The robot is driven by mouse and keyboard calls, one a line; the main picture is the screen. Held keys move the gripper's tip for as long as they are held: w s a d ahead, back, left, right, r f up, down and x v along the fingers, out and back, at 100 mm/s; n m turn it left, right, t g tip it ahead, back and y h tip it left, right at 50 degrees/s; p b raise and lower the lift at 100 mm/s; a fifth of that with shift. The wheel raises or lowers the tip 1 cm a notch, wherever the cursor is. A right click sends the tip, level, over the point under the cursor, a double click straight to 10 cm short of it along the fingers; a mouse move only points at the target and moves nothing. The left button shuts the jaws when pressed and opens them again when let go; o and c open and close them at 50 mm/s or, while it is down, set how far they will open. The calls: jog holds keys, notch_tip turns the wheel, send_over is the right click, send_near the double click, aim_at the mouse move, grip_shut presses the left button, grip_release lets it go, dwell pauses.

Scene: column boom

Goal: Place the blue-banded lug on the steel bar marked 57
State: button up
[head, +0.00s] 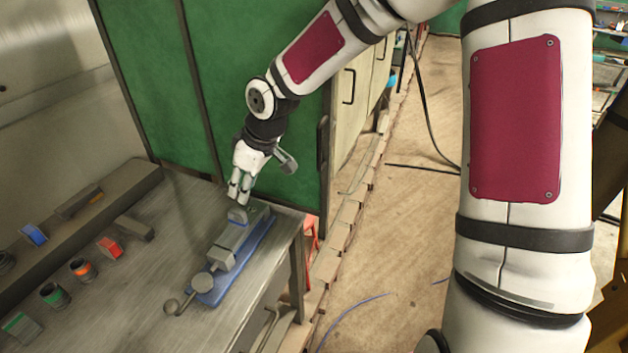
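My gripper (238,198) points down over the far end of a grey vise (228,247) on a blue base, near the bench's right edge. A small grey round-topped piece (238,215) sits directly below the fingertips, with a thin blue line at its foot. I cannot tell whether the fingers touch it or how far they are apart. No number 57 is readable.
A red-marked block (110,247), an orange-banded ring (82,270), a green-banded ring (55,295) and a green-marked block (21,328) stand on the left of the metal bench (140,295). The vise handle (182,302) sticks out in front. Green panels rise behind.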

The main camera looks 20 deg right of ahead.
jog(key=s+d+r+m+h, duration=0.1)
jog(key=s+d+r+m, duration=0.2)
jog(key=s+r, duration=0.3)
jog(key=s+d+r+m+t+h, duration=0.1)
jog(key=s+d+r+m, duration=0.2)
jog(key=s, duration=0.9)
jog(key=s+d+r+m+t+h, duration=0.1)
jog(key=s+d+r+m, duration=0.2)
jog(key=s+r, duration=0.6)
jog(key=shift+s+d+r, duration=0.3)
jog(key=shift+s+d, duration=0.3)
jog(key=shift+d, duration=0.6)
